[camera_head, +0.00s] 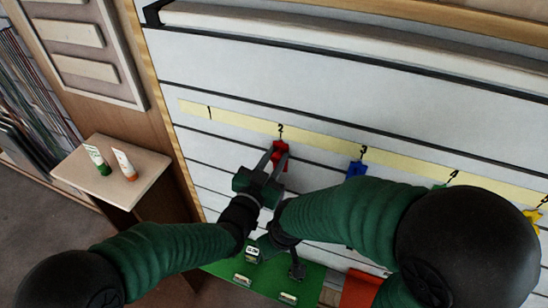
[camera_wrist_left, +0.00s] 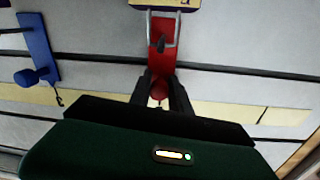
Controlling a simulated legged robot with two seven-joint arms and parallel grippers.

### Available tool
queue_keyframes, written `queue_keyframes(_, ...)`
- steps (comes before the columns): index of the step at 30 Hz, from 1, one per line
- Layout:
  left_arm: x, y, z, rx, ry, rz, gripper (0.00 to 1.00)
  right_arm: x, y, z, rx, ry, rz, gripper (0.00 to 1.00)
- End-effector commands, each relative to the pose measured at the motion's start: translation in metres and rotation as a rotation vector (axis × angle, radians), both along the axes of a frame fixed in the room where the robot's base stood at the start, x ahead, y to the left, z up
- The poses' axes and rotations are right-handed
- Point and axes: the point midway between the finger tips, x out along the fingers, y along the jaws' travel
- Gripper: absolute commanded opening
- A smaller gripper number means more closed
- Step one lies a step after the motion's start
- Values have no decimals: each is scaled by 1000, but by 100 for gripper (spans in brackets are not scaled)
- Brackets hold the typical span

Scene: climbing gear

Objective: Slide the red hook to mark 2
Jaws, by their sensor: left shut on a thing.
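The red hook (camera_head: 280,152) is on the slatted wall, just below the number 2 (camera_head: 281,130) on the yellow strip. My left gripper (camera_head: 271,160) reaches up to it and is shut on it. In the left wrist view the red hook (camera_wrist_left: 162,38) runs up from between the dark fingers (camera_wrist_left: 160,92), which close around its rounded red end. My right arm crosses in from the right; its gripper (camera_head: 297,268) hangs low and is dark, and its jaws are unclear.
The yellow strip (camera_head: 320,140) carries several numbers. A blue hook (camera_head: 356,169) hangs below mark 3, and a yellow one (camera_head: 533,216) is far right. A green surface (camera_head: 312,272) with small labelled items lies below. Two tubes stand on a side table (camera_head: 147,165) at left.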

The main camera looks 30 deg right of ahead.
Motion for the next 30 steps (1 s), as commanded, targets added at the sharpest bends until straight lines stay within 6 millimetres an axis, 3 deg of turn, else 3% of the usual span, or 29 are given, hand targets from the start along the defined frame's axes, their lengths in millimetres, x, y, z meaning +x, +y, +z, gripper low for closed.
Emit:
queue_keyframes(1,1,-1,8,-14,-12,1,27,0,0,1,0,0,0,44)
queue_keyframes(5,2,-1,6,-10,-9,2,44,0,0,1,0,0,0,44)
queue_keyframes(17,-2,7,1,-4,-4,3,45,0,0,-4,0,0,0,44)
queue_keyframes(20,-13,23,-2,-2,-5,3,45,0,0,-12,0,0,0,44)
queue_keyframes(30,-70,104,-1,-3,-8,5,45,0,0,-38,0,0,0,44)
